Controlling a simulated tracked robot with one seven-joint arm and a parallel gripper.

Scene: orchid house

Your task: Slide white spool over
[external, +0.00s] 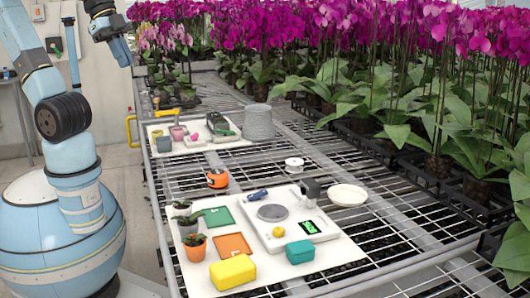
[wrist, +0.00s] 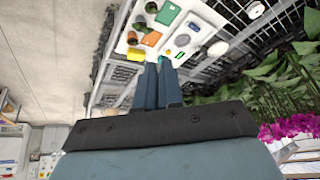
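The white spool (external: 294,164) is a small, low, pale cylinder on the wire bench, behind the white work mat, in the external view. A small round white thing at the upper right of the wrist view (wrist: 256,10) looks like it. My gripper (external: 122,53) is high at the upper left of the external view, far from the spool. In the wrist view its two fingers (wrist: 158,66) lie side by side with no clear gap and nothing between them.
A white mat (external: 345,259) holds a scale (external: 272,212), yellow box (external: 232,272), teal box (external: 300,252) and potted plants. A white saucer (external: 347,195), orange tape measure (external: 217,179) and grey pot (external: 258,122) stand nearby. Orchids (external: 440,160) crowd the right.

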